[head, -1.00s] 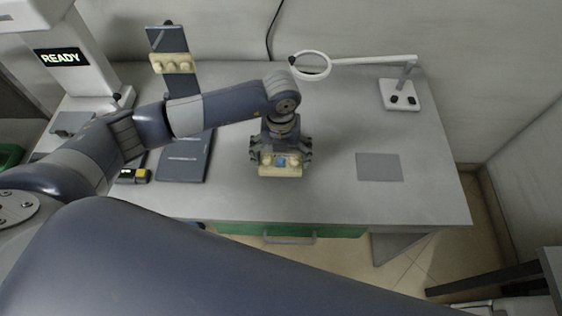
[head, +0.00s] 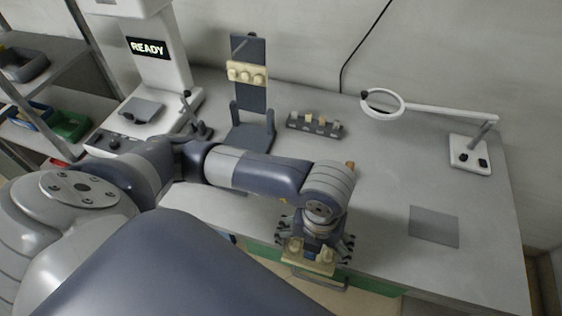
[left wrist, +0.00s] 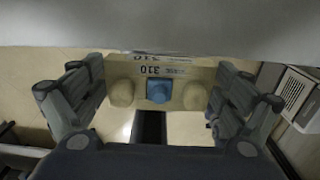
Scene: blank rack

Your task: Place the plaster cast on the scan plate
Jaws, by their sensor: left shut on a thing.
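My left gripper (head: 312,250) is shut on a cream plaster cast (head: 308,262) and holds it at the table's front edge. In the left wrist view the cast (left wrist: 205,75) sits between the fingers, with rounded bumps, a blue piece in the middle and a "310" label. A white device with a lit READY display (head: 147,47) stands at the back left. A small grey plate (head: 140,109) at its foot, apparently the scan plate, looks empty. My right gripper is not in view.
A dark upright stand (head: 252,97) bears another cream bumped piece (head: 247,73). A dark block with several pegs (head: 314,125) lies behind my arm. A ring lamp (head: 382,103) and a flat grey square (head: 433,226) are at right. Shelves with bins (head: 68,125) stand at left.

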